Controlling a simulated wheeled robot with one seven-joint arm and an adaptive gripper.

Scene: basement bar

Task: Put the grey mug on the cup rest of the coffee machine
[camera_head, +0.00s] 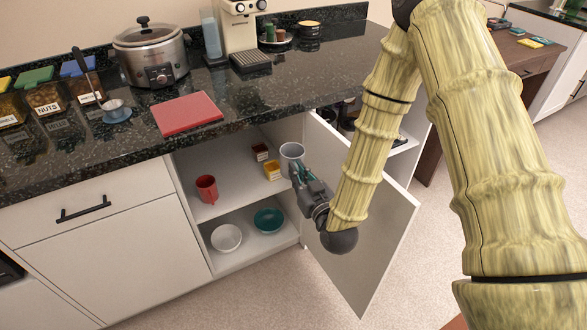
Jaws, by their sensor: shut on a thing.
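The grey mug (291,152) is at the right side of the open cabinet, upright as far as I can see. My gripper (296,170) is shut on the mug from the front right, and its fingers partly cover the mug's lower part. I cannot tell whether the mug touches the shelf. The cream coffee machine (238,30) stands at the back of the dark counter, with its top cut off by the picture edge. Its dark slatted cup rest (251,62) is at its front base and looks empty.
The cabinet door (375,215) is open beside my arm. A slow cooker (152,55) and red cutting board (186,113) stand on the counter. Counter space before the machine is clear.

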